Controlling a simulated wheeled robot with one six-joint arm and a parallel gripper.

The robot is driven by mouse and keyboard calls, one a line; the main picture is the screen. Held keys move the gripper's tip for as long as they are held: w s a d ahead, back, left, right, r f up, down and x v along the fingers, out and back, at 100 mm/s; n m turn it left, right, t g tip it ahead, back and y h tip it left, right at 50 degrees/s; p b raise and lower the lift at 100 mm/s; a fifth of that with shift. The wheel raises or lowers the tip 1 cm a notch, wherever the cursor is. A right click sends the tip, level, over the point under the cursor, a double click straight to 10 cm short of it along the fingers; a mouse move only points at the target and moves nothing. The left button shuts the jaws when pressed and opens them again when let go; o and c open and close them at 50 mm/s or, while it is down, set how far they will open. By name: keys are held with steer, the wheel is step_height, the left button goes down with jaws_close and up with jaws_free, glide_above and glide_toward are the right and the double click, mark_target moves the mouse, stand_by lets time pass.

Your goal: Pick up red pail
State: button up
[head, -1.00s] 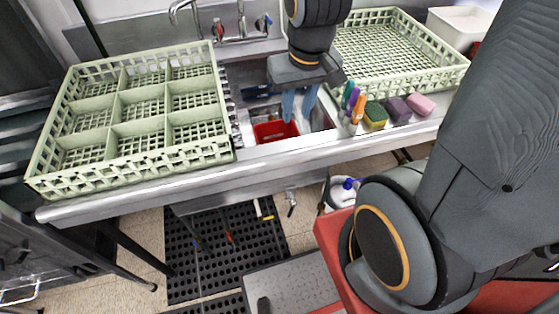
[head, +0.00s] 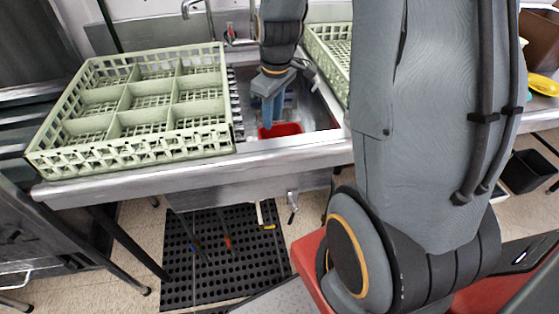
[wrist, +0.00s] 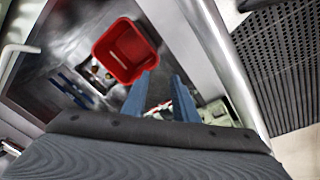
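The red pail (head: 282,130) sits in the metal sink, partly hidden by the sink's front edge and my gripper in the head view. In the wrist view the pail (wrist: 125,50) shows whole from above, its square mouth open and its inside looking empty. My gripper (head: 272,120) is above the sink, pointing down, with its blue fingers near the pail's left side. In the wrist view the fingers of my gripper (wrist: 162,78) are apart with nothing between them. The pail lies just beyond the left fingertip, not between the fingers; I cannot tell whether they touch.
A pale green divided rack (head: 150,102) stands left of the sink; another green rack (head: 327,48) stands right, mostly behind my arm. Blue-handled items (wrist: 72,88) lie in the sink beside the pail. A faucet (head: 197,8) rises behind. A black perforated mat (head: 225,250) covers the floor.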

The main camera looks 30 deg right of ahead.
steer(key=d+f+n+b, duration=0.1)
steer(key=d+f+n, duration=0.1)
steer(key=f, duration=0.5)
steer(key=w+d+f+n+g, duration=0.1)
steer(key=d+f+n, duration=0.1)
steer(key=f+n, duration=0.2)
steer(key=w+d+f+n+b, duration=0.1)
steer(key=d+f+n, duration=0.1)
steer(key=f, duration=0.7)
steer(key=shift+w+d+f+n+g+b, duration=0.2)
steer(key=shift+f+n+g+b, duration=0.15)
steer(key=shift+n, duration=0.25)
steer(key=shift+f, duration=0.65)
jaws_close()
